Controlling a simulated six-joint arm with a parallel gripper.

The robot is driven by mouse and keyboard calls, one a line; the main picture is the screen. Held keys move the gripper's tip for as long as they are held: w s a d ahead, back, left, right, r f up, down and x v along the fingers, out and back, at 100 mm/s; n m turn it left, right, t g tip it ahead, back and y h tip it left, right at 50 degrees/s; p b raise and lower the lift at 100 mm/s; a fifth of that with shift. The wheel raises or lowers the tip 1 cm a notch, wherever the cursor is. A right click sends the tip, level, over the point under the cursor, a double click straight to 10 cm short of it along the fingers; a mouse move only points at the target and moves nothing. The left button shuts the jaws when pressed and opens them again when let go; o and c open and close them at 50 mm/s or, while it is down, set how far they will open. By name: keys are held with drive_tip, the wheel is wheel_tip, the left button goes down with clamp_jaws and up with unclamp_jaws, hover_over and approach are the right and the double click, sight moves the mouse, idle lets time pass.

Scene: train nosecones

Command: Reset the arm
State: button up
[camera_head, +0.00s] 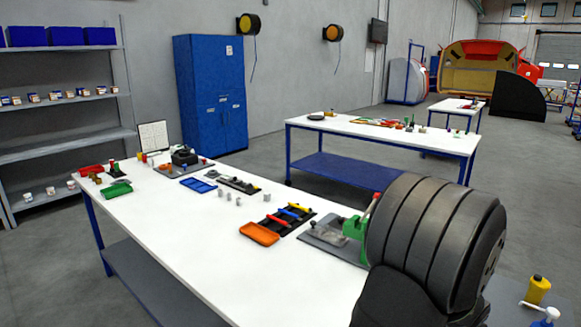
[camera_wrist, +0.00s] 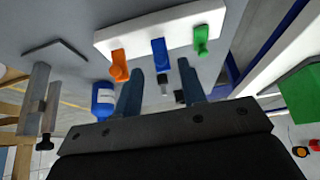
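My gripper (camera_wrist: 160,67) shows in the wrist view, its two blue-grey fingers spread apart with nothing visibly held. Beyond the fingers is a white holder (camera_wrist: 205,15) with an orange-handled (camera_wrist: 119,66), a blue-handled (camera_wrist: 158,50) and a green-handled tool (camera_wrist: 201,40). The blue-handled one appears between the fingers, but looks farther away. My dark ribbed arm fills the right foreground of the head view, where the gripper itself is hidden or out of frame.
A white worktable (camera_head: 195,235) in the head view carries an orange tray (camera_head: 260,234), a blue tray (camera_head: 198,185), a green vise (camera_head: 355,228) and small parts. A second table (camera_head: 345,127) and a blue cabinet (camera_head: 212,95) stand behind. A yellow bottle (camera_head: 537,290) is right of my arm.

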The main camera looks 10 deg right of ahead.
drive_tip(key=shift+w+d+f+g+y, duration=0.4)
drive_tip(key=shift+w+d+f, duration=0.25)
drive_tip(key=shift+f, duration=0.25)
drive_tip(key=v, duration=1.7)
drive_tip(key=shift+r, duration=0.2)
